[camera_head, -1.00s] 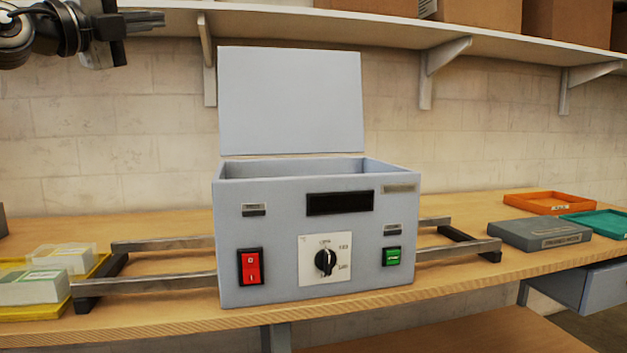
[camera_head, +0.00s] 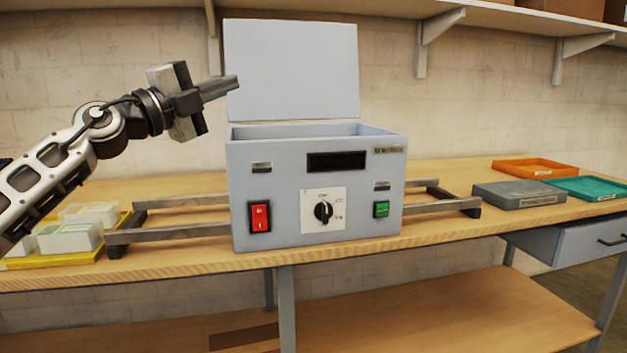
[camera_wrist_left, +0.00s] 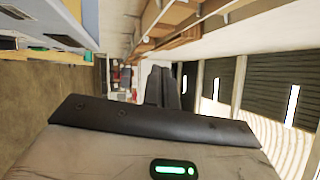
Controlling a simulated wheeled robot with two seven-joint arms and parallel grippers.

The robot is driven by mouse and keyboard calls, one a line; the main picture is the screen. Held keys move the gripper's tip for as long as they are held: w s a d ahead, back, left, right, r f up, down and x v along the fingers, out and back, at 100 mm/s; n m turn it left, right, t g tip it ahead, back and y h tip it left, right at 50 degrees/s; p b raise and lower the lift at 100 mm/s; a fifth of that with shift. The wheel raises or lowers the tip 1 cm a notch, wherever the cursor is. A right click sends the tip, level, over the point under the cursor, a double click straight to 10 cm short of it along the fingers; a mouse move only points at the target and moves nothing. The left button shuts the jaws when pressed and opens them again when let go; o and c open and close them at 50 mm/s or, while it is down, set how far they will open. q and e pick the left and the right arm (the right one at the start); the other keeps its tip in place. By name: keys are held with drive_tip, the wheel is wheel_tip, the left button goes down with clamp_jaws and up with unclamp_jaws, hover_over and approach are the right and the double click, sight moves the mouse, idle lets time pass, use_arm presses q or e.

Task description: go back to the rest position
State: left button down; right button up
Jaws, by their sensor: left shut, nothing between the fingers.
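My left gripper (camera_head: 232,82) is raised in the air, up and to the left of the laminator, with its fingers pointing right past the edge of the open lid. It is shut and empty, and its closed fingers also show in the left wrist view (camera_wrist_left: 163,88). The grey laminator (camera_head: 280,235) stands on the bench with its lid (camera_head: 300,70) up. It has a red switch (camera_head: 259,216), a black dial (camera_head: 323,211) and a green button (camera_head: 381,209) on the front. My right gripper is out of view.
A yellow tray (camera_head: 50,262) with pale stacks stands at the left. A grey box (camera_head: 519,194), an orange tray (camera_head: 530,168) and a teal tray (camera_head: 597,188) lie at the right. A shelf (camera_head: 485,18) runs above. Metal rails (camera_head: 175,233) extend beside the laminator.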

use_arm(q)
drive_tip(key=s+d+f+n+t+y+p, duration=0.1)
drive_tip(key=s+d+f+n+y, duration=0.3)
drive_tip(key=f, duration=0.7)
drive_tip(key=s+f+n+t+p, duration=0.1)
drive_tip(key=s+f+n, duration=0.1)
drive_tip(key=f+n, duration=0.65)
drive_tip(key=s+d+f+n+t+y+p, duration=0.1)
drive_tip(key=s+d+f+n, duration=0.2)
drive_tip(key=f, duration=1)
drive_tip(key=s+a+f+n+g+y, duration=0.2)
drive_tip(key=s+f+n, duration=0.1)
drive_tip(key=s+f, duration=0.3)
drive_tip(key=s+a+f+n+g+y+p, duration=0.1)
drive_tip(key=s+a+f+n+g+y, duration=0.1)
drive_tip(key=s+f, duration=0.5)
drive_tip(key=s+a+f+n+g+y+p, duration=0.1)
drive_tip(key=s+f+n, duration=0.4)
drive_tip(key=s, duration=0.7)
drive_tip(key=shift+s+a+f+g+y, duration=0.25)
drive_tip(key=shift+a+f+g+y, duration=0.25)
drive_tip(key=shift+f+g+y, duration=0.5)
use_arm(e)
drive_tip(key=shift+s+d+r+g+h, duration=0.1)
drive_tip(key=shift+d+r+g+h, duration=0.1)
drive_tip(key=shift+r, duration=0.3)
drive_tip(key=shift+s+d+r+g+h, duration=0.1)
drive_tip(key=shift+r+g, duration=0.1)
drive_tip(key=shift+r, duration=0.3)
